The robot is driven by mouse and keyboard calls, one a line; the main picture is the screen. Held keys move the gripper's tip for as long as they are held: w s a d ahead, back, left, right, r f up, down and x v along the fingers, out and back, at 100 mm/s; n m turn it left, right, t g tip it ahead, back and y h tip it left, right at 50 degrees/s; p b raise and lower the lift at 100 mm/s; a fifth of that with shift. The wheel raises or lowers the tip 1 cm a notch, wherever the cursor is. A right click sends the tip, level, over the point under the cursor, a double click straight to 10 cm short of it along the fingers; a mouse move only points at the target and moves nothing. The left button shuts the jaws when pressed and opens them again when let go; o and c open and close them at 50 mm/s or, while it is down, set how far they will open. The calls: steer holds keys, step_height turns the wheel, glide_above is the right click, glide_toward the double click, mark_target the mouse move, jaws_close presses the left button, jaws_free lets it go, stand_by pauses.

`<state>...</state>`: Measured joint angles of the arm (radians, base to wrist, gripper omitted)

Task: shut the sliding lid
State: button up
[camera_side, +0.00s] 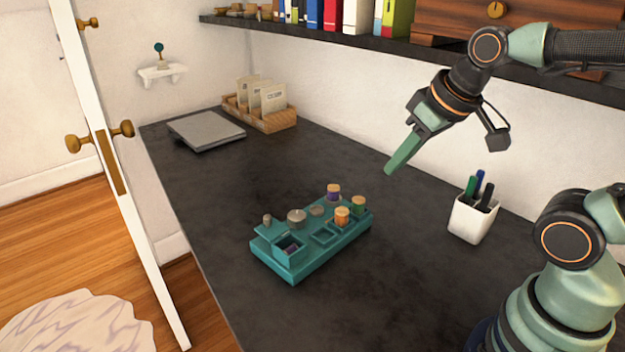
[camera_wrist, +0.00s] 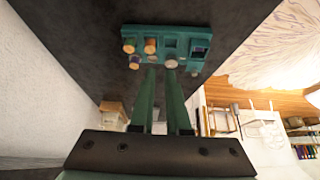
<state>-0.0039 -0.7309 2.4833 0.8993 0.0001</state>
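A teal block (camera_side: 318,262) with several compartments lies on the dark desk; it also shows in the wrist view (camera_wrist: 186,32). At its left end is an open compartment (camera_side: 289,246) with something dark purple inside, also seen in the wrist view (camera_wrist: 200,46). A flat teal lid (camera_side: 268,230) with a small grey knob (camera_side: 267,218) sits slid back behind the opening, leaving it uncovered. My gripper (camera_side: 390,170) hangs in the air behind and right of the block, touching nothing. In the wrist view its fingers (camera_wrist: 161,72) stand slightly apart with nothing between them.
Cork-topped jars (camera_side: 342,215) and a grey round weight (camera_side: 297,217) stand in the block near the lid. A white pen cup (camera_side: 473,218) stands right, a grey flat device (camera_side: 206,130) and wooden card rack (camera_side: 262,108) far back. A shelf (camera_side: 400,46) overhangs. Desk left of the block is clear.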

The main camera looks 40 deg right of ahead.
steer(key=shift+n+g+y, duration=0.3)
steer(key=shift+n+g, duration=0.1)
steer(key=shift+n, duration=0.3)
steer(key=w+a, duration=0.1)
steer(key=w, duration=0.3)
steer(key=w+a, duration=0.2)
steer(key=w, duration=0.2)
steer(key=w+a+r, duration=0.1)
steer(key=w+a, duration=0.1)
steer(key=w, duration=0.2)
jaws_close()
steer(key=n+g, duration=0.1)
glide_above(277, 235)
steer(key=w, duration=0.6)
step_height(277, 235, down, 8)
steer(key=shift+s+f, duration=0.2)
steer(key=shift+f, duration=2.1)
steer(key=shift+s+f, duration=0.15)
steer(key=shift+f, duration=2.15)
steer(key=shift+s+d, duration=0.2)
steer(key=shift+s, duration=3.05)
steer(key=shift+f, duration=0.1)
